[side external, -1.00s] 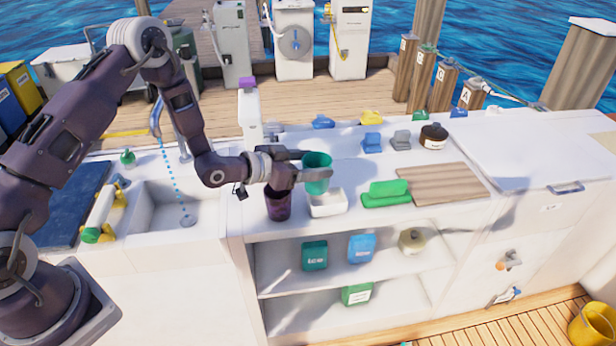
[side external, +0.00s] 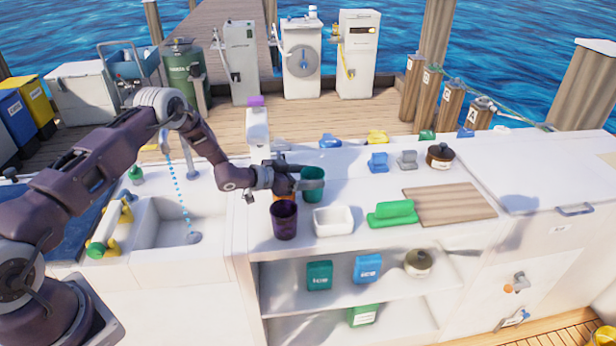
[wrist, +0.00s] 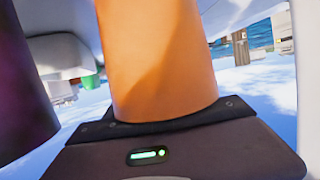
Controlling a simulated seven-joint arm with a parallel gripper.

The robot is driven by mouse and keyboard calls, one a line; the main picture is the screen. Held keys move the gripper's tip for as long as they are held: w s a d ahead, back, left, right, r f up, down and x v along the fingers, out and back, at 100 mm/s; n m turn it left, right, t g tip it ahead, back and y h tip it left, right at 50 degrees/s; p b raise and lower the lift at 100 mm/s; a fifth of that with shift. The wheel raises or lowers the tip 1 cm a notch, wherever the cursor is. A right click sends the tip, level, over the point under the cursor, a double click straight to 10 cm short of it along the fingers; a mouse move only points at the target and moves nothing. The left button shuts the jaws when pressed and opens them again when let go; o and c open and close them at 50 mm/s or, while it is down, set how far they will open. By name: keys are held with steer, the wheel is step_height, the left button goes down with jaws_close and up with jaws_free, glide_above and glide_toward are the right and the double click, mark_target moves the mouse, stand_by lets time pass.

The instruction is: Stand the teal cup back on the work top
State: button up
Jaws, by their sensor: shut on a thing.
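The teal cup (side external: 313,188) is upright in the side view, behind the white tray. My gripper (side external: 312,180) is shut on it, with the fingers reaching in from the left around its sides. I cannot tell whether its base touches the white work top (side external: 370,240). The wrist view does not clearly show the teal cup, because an orange cylinder (wrist: 155,60) fills its middle.
A dark purple cup (side external: 284,222) stands in front of my gripper, with an orange cup (side external: 283,196) just behind it. The white tray (side external: 333,221), green brush-like item (side external: 392,213) and wooden board (side external: 450,204) lie to the right. A purple-capped bottle (side external: 257,130) stands behind.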

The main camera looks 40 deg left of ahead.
steer(key=shift+s+f, duration=0.15)
steer(key=shift+f, duration=0.6)
steer(key=o, duration=1.5)
steer(key=shift+s+f, duration=0.1)
steer(key=shift+r, duration=0.25)
steer(key=v, duration=0.4)
steer(key=r+v, duration=0.1)
steer(key=v, duration=0.7)
steer(key=shift+w+r, duration=0.15)
steer(key=shift+w, duration=0.1)
